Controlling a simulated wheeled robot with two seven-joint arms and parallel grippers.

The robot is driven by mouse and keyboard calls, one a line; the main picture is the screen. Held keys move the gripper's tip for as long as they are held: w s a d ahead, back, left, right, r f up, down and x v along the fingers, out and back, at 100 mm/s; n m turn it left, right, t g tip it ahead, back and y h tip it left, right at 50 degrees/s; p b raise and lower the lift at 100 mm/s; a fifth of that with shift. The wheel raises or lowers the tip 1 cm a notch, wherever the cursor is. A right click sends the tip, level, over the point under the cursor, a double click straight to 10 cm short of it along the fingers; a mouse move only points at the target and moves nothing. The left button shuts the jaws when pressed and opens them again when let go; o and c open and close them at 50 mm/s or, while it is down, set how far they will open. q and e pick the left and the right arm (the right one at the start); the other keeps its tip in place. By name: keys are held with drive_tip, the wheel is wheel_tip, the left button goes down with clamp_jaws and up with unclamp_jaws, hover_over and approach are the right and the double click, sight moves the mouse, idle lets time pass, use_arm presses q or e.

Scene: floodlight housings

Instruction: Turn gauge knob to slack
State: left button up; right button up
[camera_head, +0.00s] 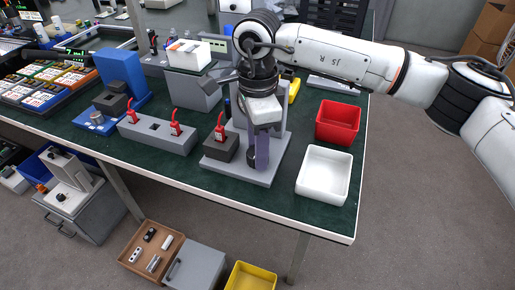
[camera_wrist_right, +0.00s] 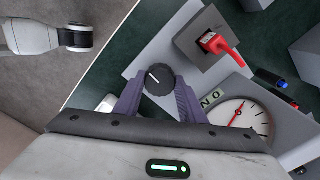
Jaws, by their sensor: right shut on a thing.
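The gauge knob (camera_wrist_right: 159,79) is a dark round knob with a white pointer line, on a light grey base plate (camera_head: 238,167). My right gripper (camera_wrist_right: 158,88) has its purple fingers on either side of the knob and is shut on it. In the head view my right gripper (camera_head: 259,152) reaches down over the plate, and the knob (camera_head: 251,158) shows partly beside a finger. The white dial gauge (camera_wrist_right: 238,116) with a red needle shows in the wrist view. Its lettering is mostly hidden or unreadable. My left gripper is not in view.
A dark grey block with a red plug (camera_head: 220,132) stands close to the knob on the same plate. A red bin (camera_head: 338,122) and a white bin (camera_head: 324,174) stand to the right. A grey block with two red plugs (camera_head: 155,134) stands to the left.

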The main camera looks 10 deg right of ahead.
drive_tip(key=shift+n, duration=0.4)
drive_tip(key=o, duration=1)
drive_tip(key=shift+o, duration=0.2)
wheel_tip(320, 180, up, 10)
drive_tip(key=shift+r+p, duration=0.15)
drive_tip(key=shift+p, duration=0.25)
